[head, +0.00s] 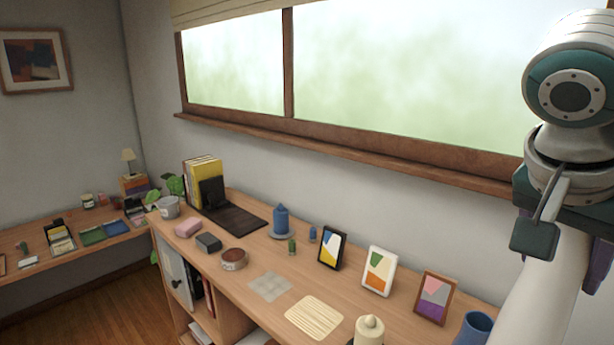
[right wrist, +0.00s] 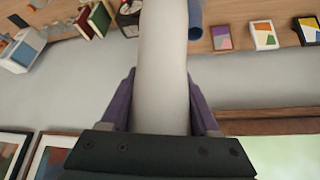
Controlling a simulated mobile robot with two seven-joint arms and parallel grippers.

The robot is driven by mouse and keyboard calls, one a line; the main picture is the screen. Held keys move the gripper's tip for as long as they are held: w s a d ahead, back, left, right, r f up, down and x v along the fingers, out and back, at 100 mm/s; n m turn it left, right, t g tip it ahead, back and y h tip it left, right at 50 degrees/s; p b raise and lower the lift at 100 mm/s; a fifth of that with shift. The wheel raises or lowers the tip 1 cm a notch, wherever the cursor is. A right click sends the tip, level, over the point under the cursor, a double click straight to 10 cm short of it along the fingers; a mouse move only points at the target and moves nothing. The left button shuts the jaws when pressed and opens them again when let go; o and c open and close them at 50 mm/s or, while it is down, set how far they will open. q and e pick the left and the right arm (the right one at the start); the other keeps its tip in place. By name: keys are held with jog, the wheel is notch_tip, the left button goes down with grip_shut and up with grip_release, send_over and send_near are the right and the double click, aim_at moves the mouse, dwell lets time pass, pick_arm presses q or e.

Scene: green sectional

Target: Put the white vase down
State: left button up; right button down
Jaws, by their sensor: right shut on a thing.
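The white vase (head: 540,305) is in the lower right of the head view, in the grip of my right gripper (head: 572,235), with its lower part cut off by the frame edge. In the right wrist view the vase (right wrist: 164,60) is a long pale shape running up from between the purple fingers of my right gripper (right wrist: 162,108). The fingers are shut on it, one on each side. The vase hides part of the shelf top (head: 250,258). I cannot tell whether its base touches anything. My left gripper is not in view.
Near the vase stand a blue cup (head: 475,330), a cream candle-like object (head: 369,331) and several picture frames, one red-brown (head: 434,298). A striped mat (head: 314,316) and a grey tile mat (head: 269,287) lie flat. Bare wood shows between them. A window ledge (head: 350,152) runs behind.

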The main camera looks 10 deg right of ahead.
jog(key=w+a+r+n+t+y, duration=0.25)
jog(key=a+r+n, duration=0.35)
jog(key=r, duration=0.3)
jog(key=s+a+r+n+t+y, duration=0.1)
jog(key=s+a+r+n+y, duration=0.1)
jog(key=s+a+n, duration=0.4)
jog(key=shift+s+a+r+n+y, duration=0.3)
jog(key=shift+s+n+y, duration=0.3)
jog(key=shift+s, duration=0.6)
jog(key=shift+d, duration=0.15)
